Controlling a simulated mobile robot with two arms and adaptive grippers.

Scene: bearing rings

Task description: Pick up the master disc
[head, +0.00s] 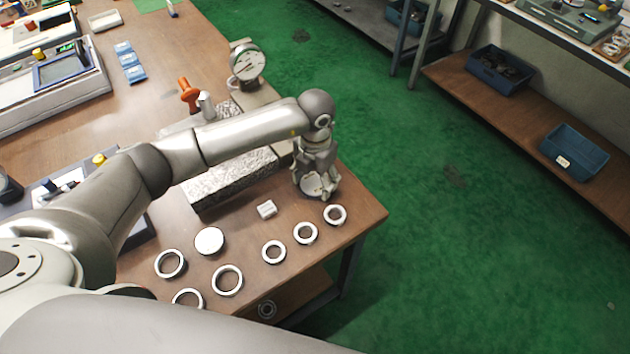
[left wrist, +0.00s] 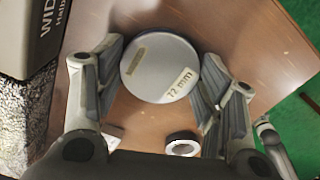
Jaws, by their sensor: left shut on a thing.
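A round grey-white master disc marked "72 mm" (left wrist: 160,66) sits between the fingers of my left gripper (left wrist: 160,84) in the left wrist view. The fingers are shut on its rim from both sides. In the head view my left gripper (head: 317,184) points down near the right corner of the wooden table, with the disc (head: 314,187) partly hidden by the fingers. I cannot tell whether the disc touches the table. My right gripper is not in view.
Several bearing rings (head: 228,280) lie along the table's front edge, one (head: 335,215) close to my left gripper. A small white block (head: 266,209) lies nearby. A rough grey block (head: 232,184) and a dial gauge (head: 247,62) stand behind. Green floor is clear at right.

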